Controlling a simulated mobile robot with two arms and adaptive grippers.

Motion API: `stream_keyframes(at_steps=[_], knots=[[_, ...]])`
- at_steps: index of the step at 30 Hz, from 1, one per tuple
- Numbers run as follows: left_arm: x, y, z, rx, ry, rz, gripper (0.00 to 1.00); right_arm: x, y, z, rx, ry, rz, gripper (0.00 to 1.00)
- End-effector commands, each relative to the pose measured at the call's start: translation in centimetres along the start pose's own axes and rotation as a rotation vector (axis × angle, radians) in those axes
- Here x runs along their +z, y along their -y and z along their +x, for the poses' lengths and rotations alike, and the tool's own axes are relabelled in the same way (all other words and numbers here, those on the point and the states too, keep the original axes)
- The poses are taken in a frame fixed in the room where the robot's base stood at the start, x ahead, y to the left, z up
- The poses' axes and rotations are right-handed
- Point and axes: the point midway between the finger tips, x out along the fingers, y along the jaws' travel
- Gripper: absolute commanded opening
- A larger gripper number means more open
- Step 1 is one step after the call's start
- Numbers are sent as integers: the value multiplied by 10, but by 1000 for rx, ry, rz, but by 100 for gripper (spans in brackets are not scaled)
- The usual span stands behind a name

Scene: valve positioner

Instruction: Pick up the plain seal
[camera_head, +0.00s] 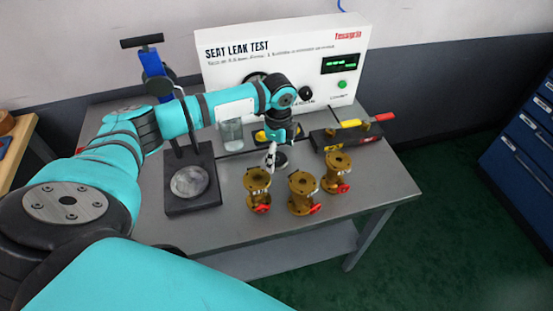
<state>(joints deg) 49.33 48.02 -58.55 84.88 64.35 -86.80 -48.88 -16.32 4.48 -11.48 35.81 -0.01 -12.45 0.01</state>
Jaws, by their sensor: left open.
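My left gripper (271,157) points down over the middle of the grey table (225,231), its jaws open. It is seen nearly edge-on, and nothing shows between its fingers. A dark round piece (281,160) lies just below and beside the fingertips. I cannot tell whether it is the plain seal, or whether the fingers touch it. A yellow piece (262,135) sits behind the wrist, partly hidden by it. My right gripper is not in view.
Three brass valves with red handles, left (257,187), middle (301,190) and right (338,171), stand in front of the gripper. A black press (191,181) stands left. A dark tool holder (345,137) is right. The white test panel (225,74) stands behind.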

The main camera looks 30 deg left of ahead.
Motion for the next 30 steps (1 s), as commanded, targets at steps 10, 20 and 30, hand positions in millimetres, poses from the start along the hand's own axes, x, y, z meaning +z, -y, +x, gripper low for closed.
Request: stream_keyframes(at_steps=[10, 20, 30], knots=[[0, 0, 23, -1, 1, 0, 91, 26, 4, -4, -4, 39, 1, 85], [0, 0, 23, -1, 0, 0, 59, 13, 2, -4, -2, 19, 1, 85], [0, 0, 22, -1, 0, 0, 15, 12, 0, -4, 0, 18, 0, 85]])
